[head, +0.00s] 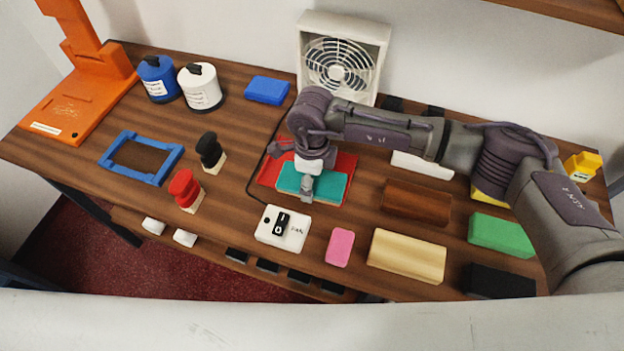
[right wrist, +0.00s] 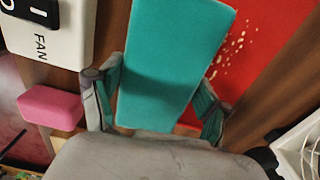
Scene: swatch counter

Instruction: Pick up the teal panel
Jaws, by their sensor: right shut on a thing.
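The teal panel (head: 328,185) is a flat rectangular block over the red mat (head: 266,169), near the middle of the counter. My right gripper (head: 307,186) reaches down onto its left part from above. In the right wrist view the teal panel (right wrist: 168,62) runs between the two fingers of the right gripper (right wrist: 160,105), which is shut on it. I cannot tell whether the panel is raised off the mat. My left gripper is not in view.
A white FAN switch box (head: 296,239) and a pink block (head: 340,247) stand just in front. Brown (head: 416,203), cream (head: 406,256) and green (head: 500,234) blocks lie to the right. A white fan (head: 345,25) stands behind.

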